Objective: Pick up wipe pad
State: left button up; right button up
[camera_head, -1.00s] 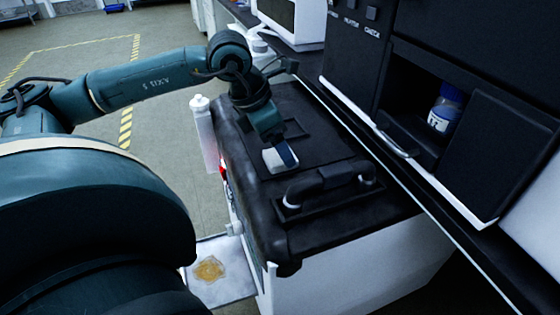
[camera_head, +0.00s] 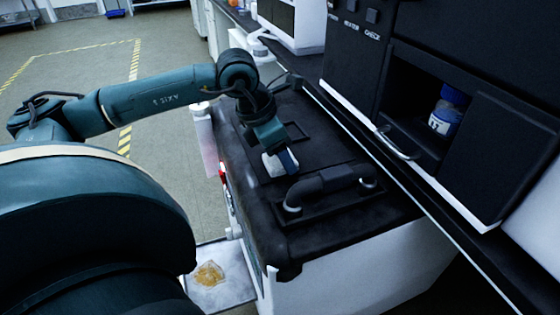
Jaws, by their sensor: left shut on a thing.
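The wipe pad (camera_head: 274,166) is a small white block at the left end of the black-topped cabinet, beyond the black handle. My left gripper (camera_head: 284,161) reaches down over it from above and is shut on it. The pad is at or just above the black top; I cannot tell if it touches. The fingers hide part of the pad. My right gripper is not in view.
The black cabinet top (camera_head: 340,225) carries a raised black handle (camera_head: 330,185) near the pad. A blue-capped bottle (camera_head: 446,112) stands in an open bay of the black instrument at right. A pulled-out tray (camera_head: 225,285) with a yellowish stain is below. A white bottle (camera_head: 204,140) stands at the cabinet's left side.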

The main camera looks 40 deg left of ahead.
pick_arm(q)
jog(key=shift+c, duration=0.3)
jog(key=shift+r, duration=0.35)
notch_tip(320, 180, up, 9)
jog(key=p, duration=0.3)
jog(key=shift+r+p, duration=0.2)
jog(key=shift+p, duration=0.1)
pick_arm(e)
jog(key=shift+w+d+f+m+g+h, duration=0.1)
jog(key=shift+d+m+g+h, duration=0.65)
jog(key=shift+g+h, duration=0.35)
pick_arm(q)
jog(key=o, duration=0.4)
jog(key=c, duration=0.3)
jog(key=shift+f, duration=0.1)
jog(key=shift+c, duration=0.2)
